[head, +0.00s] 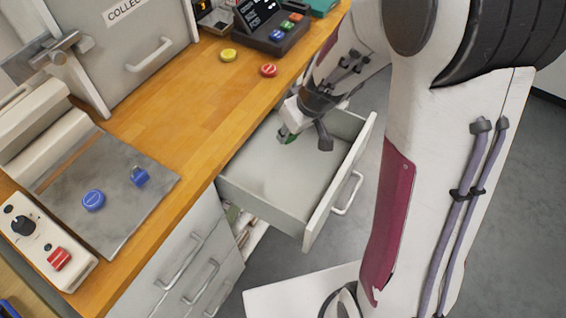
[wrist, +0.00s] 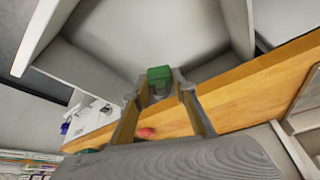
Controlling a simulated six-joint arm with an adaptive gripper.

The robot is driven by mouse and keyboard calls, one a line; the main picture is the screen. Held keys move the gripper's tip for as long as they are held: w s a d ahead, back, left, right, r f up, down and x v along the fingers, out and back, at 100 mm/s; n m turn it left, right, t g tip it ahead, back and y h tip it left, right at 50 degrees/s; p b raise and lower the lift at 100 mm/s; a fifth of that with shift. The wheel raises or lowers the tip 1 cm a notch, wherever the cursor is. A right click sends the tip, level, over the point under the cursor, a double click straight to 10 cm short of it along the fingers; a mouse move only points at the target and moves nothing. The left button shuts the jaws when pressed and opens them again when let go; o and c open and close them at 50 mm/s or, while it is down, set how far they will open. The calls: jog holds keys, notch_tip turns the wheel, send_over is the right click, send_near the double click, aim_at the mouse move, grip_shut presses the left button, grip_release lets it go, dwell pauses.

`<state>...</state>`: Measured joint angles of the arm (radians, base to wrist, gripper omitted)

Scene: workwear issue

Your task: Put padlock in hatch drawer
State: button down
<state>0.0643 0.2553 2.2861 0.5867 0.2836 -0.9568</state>
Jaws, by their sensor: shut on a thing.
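My gripper (head: 288,131) is over the open drawer (head: 262,172), pointing down into it. It is shut on a small green padlock (wrist: 160,73), whose green body shows between the fingertips in the wrist view, with grey below it. In the head view only a bit of green shows at the fingertips. I cannot tell whether the padlock touches the drawer floor. The drawer is pulled out from under the counter and its visible floor looks empty. A blue padlock (head: 140,177) lies on the grey plate on the counter.
The wooden counter (head: 180,110) runs beside the drawer. The grey plate (head: 120,228) also bears a blue disc (head: 93,199). Yellow (head: 228,55) and red (head: 268,70) discs lie farther back. A grey cabinet (head: 140,45) stands behind. Closed drawers (head: 190,265) are at the lower left.

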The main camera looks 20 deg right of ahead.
jog(key=shift+s+d+f+n, duration=0.8)
jog(key=shift+s+n, duration=0.25)
jog(key=shift+n, duration=0.05)
jog(key=n+g+y, duration=0.2)
jog(key=n+g, duration=0.6)
jog(key=n, duration=1.3)
send_over(300, 211)
notch_tip(300, 211, down, 4)
jog(key=shift+f, duration=0.15)
jog(key=shift+a+f, duration=0.1)
jog(key=shift+f, duration=2.85)
jog(key=shift+f, duration=2.05)
jog(key=shift+f, duration=0.15)
